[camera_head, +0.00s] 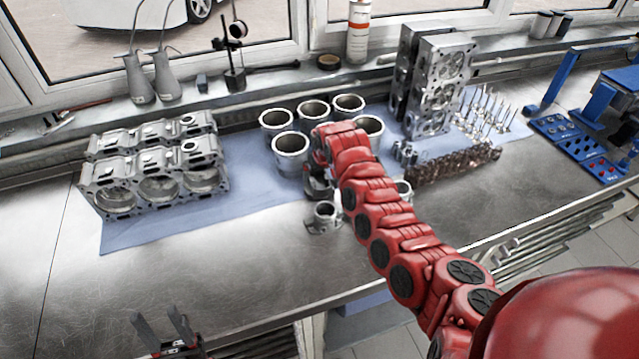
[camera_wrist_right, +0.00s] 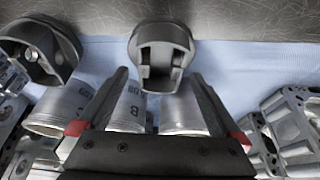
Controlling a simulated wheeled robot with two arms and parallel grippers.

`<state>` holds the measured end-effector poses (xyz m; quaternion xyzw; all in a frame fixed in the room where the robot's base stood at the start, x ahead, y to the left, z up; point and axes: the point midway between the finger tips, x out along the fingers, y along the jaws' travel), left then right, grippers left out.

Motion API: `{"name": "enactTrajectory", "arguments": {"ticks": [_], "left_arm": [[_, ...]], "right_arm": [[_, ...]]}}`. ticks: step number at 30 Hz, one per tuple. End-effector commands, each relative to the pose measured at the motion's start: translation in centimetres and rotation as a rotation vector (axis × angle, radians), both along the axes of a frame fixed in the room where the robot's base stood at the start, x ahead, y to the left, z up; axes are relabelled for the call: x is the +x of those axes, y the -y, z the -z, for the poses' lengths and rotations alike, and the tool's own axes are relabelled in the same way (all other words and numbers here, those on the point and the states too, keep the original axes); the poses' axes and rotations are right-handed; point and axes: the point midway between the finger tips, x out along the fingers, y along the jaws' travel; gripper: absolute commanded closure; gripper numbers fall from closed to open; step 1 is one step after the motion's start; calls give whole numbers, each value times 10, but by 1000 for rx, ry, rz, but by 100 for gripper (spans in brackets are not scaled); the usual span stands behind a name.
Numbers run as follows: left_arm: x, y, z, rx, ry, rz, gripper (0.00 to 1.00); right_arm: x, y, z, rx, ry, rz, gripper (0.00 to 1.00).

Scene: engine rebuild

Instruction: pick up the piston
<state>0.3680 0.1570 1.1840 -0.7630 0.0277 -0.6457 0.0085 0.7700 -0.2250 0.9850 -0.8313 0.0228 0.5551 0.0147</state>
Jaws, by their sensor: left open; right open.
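A grey metal piston (camera_head: 325,214) stands near the front edge of the blue cloth, below my right gripper (camera_head: 318,186) in the head view. In the right wrist view this piston (camera_wrist_right: 162,52) lies just beyond and between the open, empty fingers (camera_wrist_right: 160,76). I cannot tell how high the fingers are above it. A second piston (camera_head: 404,188) is partly hidden behind my right arm; in the right wrist view a similar piston (camera_wrist_right: 40,50) sits at upper left. My left gripper (camera_head: 162,325) is open and empty at the bottom left, in front of the bench.
Several cylinder liners (camera_head: 291,150) stand behind the piston. An engine block (camera_head: 150,180) is on the left of the cloth. Cylinder heads (camera_head: 440,85), valves (camera_head: 487,110) and a brown camshaft-like part (camera_head: 452,165) are on the right. The front bench strip (camera_head: 240,275) is clear.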

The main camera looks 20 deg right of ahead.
Motion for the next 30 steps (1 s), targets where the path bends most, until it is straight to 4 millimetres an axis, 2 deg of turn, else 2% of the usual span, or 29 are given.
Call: {"name": "enactTrajectory", "arguments": {"ticks": [3, 9, 21, 30], "left_arm": [[0, 0, -10, 0, 0, 0, 50], [0, 0, -10, 0, 0, 0, 50], [0, 0, -11, 0, 0, 0, 50], [0, 0, -11, 0, 0, 0, 50]], "right_arm": [[3, -1, 7, -1, -5, -3, 0], [9, -1, 26, -3, -5, -6, 0], [12, 0, 31, 2, 0, 0, 0], [12, 0, 31, 1, -1, 0, 54]]}}
